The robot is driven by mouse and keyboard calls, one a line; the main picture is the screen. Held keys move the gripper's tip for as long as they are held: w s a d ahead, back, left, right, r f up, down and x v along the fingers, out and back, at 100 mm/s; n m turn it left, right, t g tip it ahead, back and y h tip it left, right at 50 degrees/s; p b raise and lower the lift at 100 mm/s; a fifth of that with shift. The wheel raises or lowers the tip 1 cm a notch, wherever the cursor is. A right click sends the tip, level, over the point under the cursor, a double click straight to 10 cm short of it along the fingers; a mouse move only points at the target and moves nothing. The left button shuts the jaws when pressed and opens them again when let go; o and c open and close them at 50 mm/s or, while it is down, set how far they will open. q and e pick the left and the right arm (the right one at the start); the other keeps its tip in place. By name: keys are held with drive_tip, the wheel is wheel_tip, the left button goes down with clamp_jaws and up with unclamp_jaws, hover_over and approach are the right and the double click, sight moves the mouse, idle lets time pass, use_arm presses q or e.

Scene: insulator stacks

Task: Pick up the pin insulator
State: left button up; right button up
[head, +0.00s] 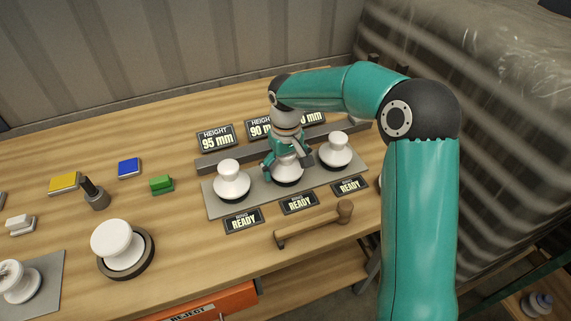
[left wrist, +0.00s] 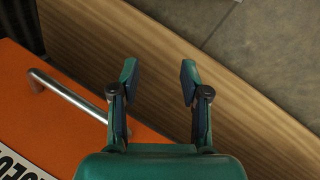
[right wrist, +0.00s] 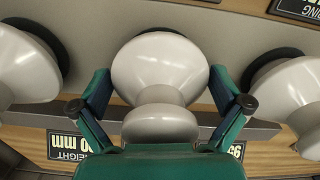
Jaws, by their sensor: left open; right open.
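A white insulator (head: 288,174) stands in the middle of a row of three on a grey mat (head: 222,209). My right gripper (head: 287,160) is over it from above, partly hiding it. In the right wrist view this insulator (right wrist: 160,70) lies between the two open fingers, with small gaps at both sides. Similar white insulators stand to its left (head: 232,182) and right (head: 336,150). My left gripper (left wrist: 158,76) is open and empty over a wooden edge, beside an orange surface (left wrist: 45,125); it is outside the head view.
Height signs, one reading 95 mm (head: 216,137), stand behind the row; READY plates (head: 243,221) lie in front. A wooden-handled tool (head: 312,222) lies nearer the front edge. A larger white insulator (head: 118,243) sits on a dark ring at left. A green block (head: 161,184) lies between.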

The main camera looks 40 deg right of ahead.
drive_tip(key=c, duration=1.3)
drive_tip(key=shift+w+r, duration=0.1)
drive_tip(key=shift+c, duration=0.7)
